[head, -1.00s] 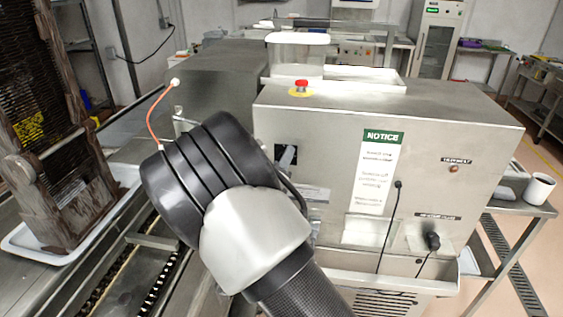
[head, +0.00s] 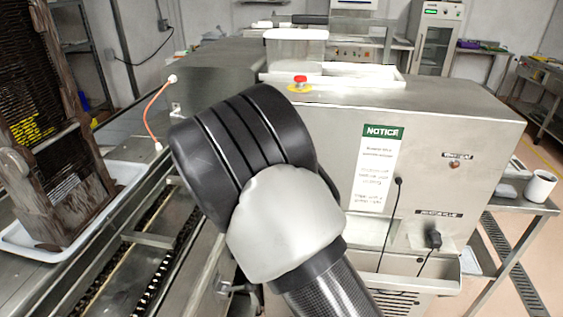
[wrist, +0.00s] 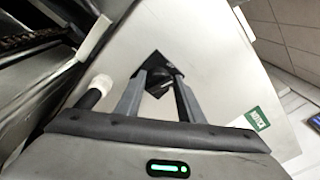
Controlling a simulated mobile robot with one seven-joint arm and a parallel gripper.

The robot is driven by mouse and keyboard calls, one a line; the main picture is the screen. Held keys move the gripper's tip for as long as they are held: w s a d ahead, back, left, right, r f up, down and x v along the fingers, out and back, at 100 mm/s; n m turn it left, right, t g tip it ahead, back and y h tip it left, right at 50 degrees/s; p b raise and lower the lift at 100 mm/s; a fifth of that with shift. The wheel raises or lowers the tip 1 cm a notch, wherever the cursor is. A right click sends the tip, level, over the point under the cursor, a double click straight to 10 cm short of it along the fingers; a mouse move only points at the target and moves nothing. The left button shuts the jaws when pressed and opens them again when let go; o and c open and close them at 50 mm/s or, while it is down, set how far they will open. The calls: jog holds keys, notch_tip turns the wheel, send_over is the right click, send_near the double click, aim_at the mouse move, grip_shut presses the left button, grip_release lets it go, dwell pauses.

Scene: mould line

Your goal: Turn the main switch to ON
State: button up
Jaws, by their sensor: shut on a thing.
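The main switch is a black knob (wrist: 158,80) on a dark square plate (wrist: 152,58), set in the machine's pale metal face in the wrist view. My gripper (wrist: 160,82) has one finger on each side of the knob and is shut on it. The plate's edges show beyond the fingertips. The switch's markings are not readable, so I cannot tell its position. In the head view my arm hides the switch and my gripper.
A grey machine cabinet (head: 470,135) carries a NOTICE sign (head: 383,132), a red button (head: 300,80) on top and a plugged black cable (head: 433,238). An orange cable (head: 148,112) hangs left of my arm. A wooden frame (head: 50,190) stands in a white tray at left.

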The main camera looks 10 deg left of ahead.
jog(key=shift+s+a+m+g+y+b, duration=0.15)
jog(key=shift+m+y+b, duration=0.35)
jog(key=shift+m+b, duration=3.75)
jog(key=shift+d+m+g+y+b, duration=0.1)
jog(key=shift+m+g+y+b, duration=0.3)
jog(key=shift+m+b, duration=3.85)
jog(key=n+b, duration=0.2)
jog(key=b, duration=0.1)
jog(key=n+b, duration=0.1)
jog(key=n, duration=0.1)
jog(key=shift+a+r, duration=0.1)
jog(key=shift+r, duration=0.15)
jog(key=o, duration=0.9)
jog(key=shift+f, duration=0.1)
jog(key=shift+d+f, duration=0.1)
jog(key=shift+d, duration=0.1)
jog(key=s, duration=0.5)
jog(key=s+r, duration=0.1)
jog(key=s, duration=0.5)
jog(key=s+r, duration=0.1)
jog(key=s, duration=0.5)
jog(key=shift+s+p, duration=0.1)
jog(key=shift+p, duration=0.3)
